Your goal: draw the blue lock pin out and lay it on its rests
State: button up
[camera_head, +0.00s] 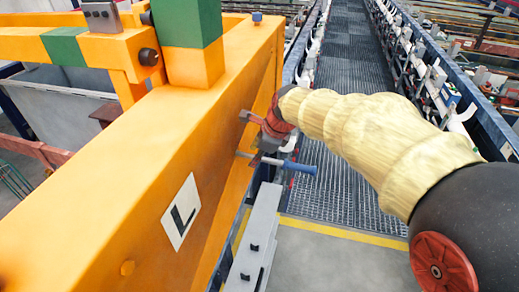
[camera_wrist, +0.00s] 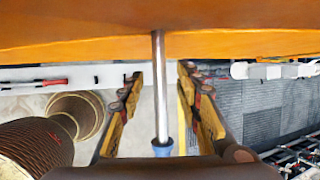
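The blue lock pin (camera_head: 302,167) sticks out sideways from the orange beam, with its blue handle outward and its thin metal shaft toward the beam. In the wrist view its silver shaft (camera_wrist: 160,85) runs from the orange beam down to a blue collar near the bottom edge. My gripper (camera_wrist: 159,78) is open, one finger on each side of the shaft, with clear gaps. In the head view my gripper (camera_head: 254,137) is beside the beam's side face at the pin. Small black pieces (camera_head: 254,248) on the grey ledge may be the rests; nothing lies on them.
The orange beam (camera_head: 120,180) with an L plate (camera_head: 181,212) fills the left. The grey ledge (camera_head: 262,222) lies below the pin. A grated walkway (camera_head: 340,190) and a blue-edged rack (camera_head: 440,75) lie to the right.

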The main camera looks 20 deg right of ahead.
aim_at(285, 161)
jog(key=shift+w+f, duration=0.1)
jog(key=shift+f, duration=0.2)
jog(key=shift+c, duration=0.3)
jog(key=c, duration=0.7)
grip_shut()
dwell(0.5)
jog(key=shift+s+d+b, duration=0.2)
jog(key=shift+s+d, duration=0.65)
jog(key=shift+d, duration=0.45)
jog(key=shift+s+d+b, duration=0.2)
jog(key=shift+s+d, duration=0.7)
jog(key=shift+d, duration=0.4)
jog(key=shift+s+d+b, duration=0.2)
jog(key=shift+s+d, duration=0.65)
jog(key=shift+d, duration=0.45)
